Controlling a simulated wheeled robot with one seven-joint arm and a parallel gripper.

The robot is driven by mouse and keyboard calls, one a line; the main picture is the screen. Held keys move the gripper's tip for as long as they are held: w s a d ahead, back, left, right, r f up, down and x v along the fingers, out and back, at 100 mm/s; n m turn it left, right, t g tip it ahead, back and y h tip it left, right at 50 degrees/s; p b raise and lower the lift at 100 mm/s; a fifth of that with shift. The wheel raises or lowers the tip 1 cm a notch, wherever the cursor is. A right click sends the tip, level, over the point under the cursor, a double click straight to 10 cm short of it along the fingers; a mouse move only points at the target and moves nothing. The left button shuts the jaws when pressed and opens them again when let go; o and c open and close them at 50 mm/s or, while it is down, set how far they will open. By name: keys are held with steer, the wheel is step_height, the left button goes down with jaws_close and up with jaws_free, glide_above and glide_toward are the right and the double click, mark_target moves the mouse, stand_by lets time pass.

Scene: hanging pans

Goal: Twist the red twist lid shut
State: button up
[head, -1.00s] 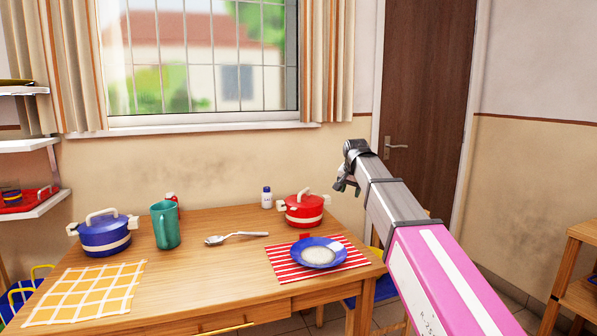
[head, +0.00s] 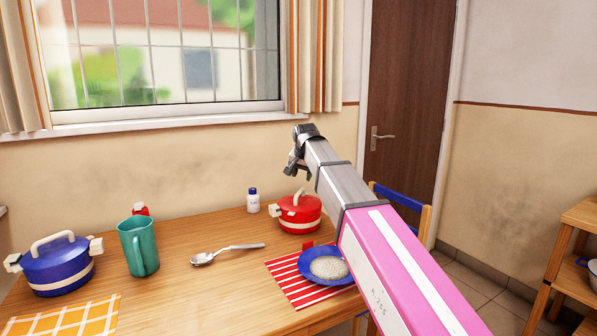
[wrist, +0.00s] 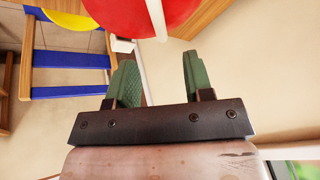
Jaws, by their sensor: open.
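The red pot (head: 300,220) stands at the back right of the table, with a white band and white side handles. Its red lid (head: 292,206) has a pale handle (head: 298,197) on top. I cannot tell how far the lid is turned. My gripper (head: 293,168) is above the pot, apart from it. In the wrist view my gripper (wrist: 159,72) shows two green fingers spread, with nothing between them. The red lid (wrist: 115,14) fills the top of that view, with its white handle (wrist: 157,18) just beyond the fingertips.
A white bottle (head: 253,203) with a blue cap stands left of the pot. A blue plate (head: 308,268) lies in front on a striped mat (head: 283,275). A spoon (head: 228,253), green mug (head: 139,248) and blue pot (head: 58,268) are further left. A blue chair (head: 397,207) stands behind the arm.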

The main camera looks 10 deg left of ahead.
mark_target(301, 189)
steer(key=x, duration=0.9)
steer(key=shift+f, duration=0.15)
jaws_close()
steer(key=shift+m+h, duration=0.5)
steer(key=shift+m, duration=0.7)
steer(key=shift+m+h, duration=0.5)
steer(key=shift+m, duration=0.6)
steer(key=shift+w, duration=0.1)
steer(key=shift+m+h, duration=0.5)
steer(key=shift+m, duration=0.6)
